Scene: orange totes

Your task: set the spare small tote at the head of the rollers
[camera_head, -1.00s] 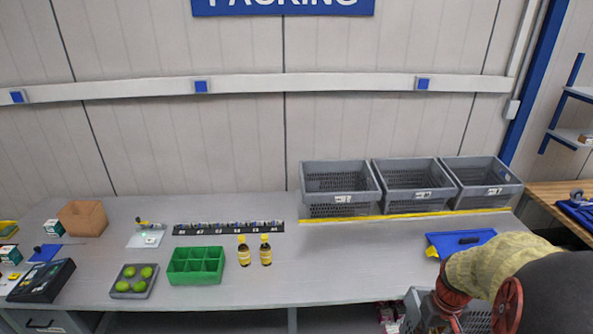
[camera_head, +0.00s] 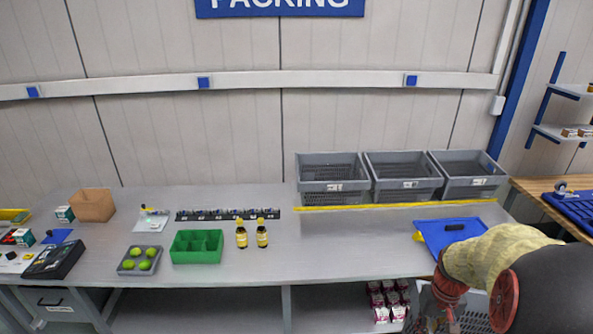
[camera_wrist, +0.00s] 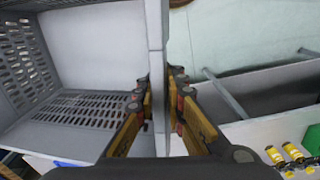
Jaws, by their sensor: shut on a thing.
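A small grey tote with slotted sides shows large at the left of the wrist view (camera_wrist: 90,109). My gripper (camera_wrist: 158,100) is shut on its upright wall, one finger on each side. In the head view my arm is at the lower right, and part of a grey slotted tote (camera_head: 474,318) shows below my wrist, in front of the bench edge; my arm hides much of it. Three grey totes stand in a row at the back of the bench: left (camera_head: 333,186), middle (camera_head: 404,184) and right (camera_head: 470,181). I cannot make out any rollers.
A yellow strip (camera_head: 395,206) runs before the tote row. A blue board (camera_head: 450,232) lies near my arm. Two yellow bottles (camera_head: 251,234), a green divided box (camera_head: 197,247) and a fruit tray (camera_head: 140,261) stand further left. Pink-white cartons (camera_head: 388,300) sit below. Bench middle is clear.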

